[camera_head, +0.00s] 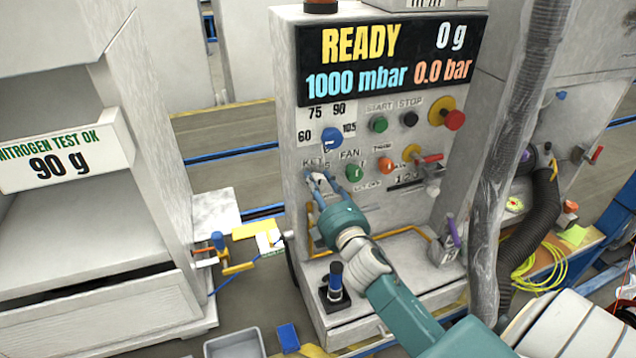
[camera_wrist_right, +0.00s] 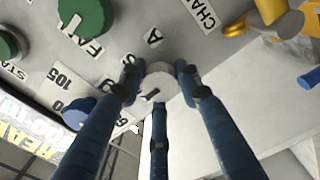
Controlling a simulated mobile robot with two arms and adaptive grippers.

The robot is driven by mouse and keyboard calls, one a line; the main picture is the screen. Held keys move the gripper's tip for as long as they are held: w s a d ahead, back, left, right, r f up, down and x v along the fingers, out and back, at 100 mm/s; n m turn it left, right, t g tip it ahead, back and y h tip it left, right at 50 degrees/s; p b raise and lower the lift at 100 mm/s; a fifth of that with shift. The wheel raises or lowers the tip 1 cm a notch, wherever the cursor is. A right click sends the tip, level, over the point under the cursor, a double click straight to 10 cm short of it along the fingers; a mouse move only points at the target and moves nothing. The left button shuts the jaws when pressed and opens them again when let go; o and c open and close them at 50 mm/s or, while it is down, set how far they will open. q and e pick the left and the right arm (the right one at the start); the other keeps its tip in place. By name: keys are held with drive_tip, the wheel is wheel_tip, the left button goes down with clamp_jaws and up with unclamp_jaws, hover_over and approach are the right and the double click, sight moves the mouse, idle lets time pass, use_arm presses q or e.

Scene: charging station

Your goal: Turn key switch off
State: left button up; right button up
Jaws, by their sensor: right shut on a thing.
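The grey control panel (camera_head: 292,110) stands in the middle of the head view. Its key switch sits under the "KEY" label at the panel's left; there, my right gripper mostly hides it. In the right wrist view the key switch (camera_wrist_right: 160,72) is a pale round knob on the panel face. My right gripper (camera_head: 319,186), with blue fingers, reaches up to it. In the wrist view the gripper (camera_wrist_right: 157,84) has its three fingertips closed around the knob. The key's angle is hard to read. My left gripper is not in view.
A blue dial (camera_head: 331,139) is just above, and a green FAN button (camera_head: 354,172) is close right. A red emergency knob (camera_head: 454,120) and a red-handled valve (camera_head: 430,158) stick out farther right. A dark joystick (camera_head: 335,282) stands on the ledge below.

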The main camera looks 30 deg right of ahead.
drive_tip(key=shift+s+d+f+n, duration=0.1)
drive_tip(key=shift+d+f+n, duration=0.1)
drive_tip(key=shift+f+n, duration=0.1)
drive_tip(key=o, duration=1.2)
drive_tip(key=shift+c, duration=0.2)
drive_tip(key=shift+d+r, duration=0.1)
drive_tip(key=shift+d, duration=0.05)
drive_tip(key=shift+s+a, duration=0.25)
drive_tip(key=shift+s, duration=0.15)
drive_tip(key=v, duration=1.1)
drive_tip(key=shift+s, duration=0.1)
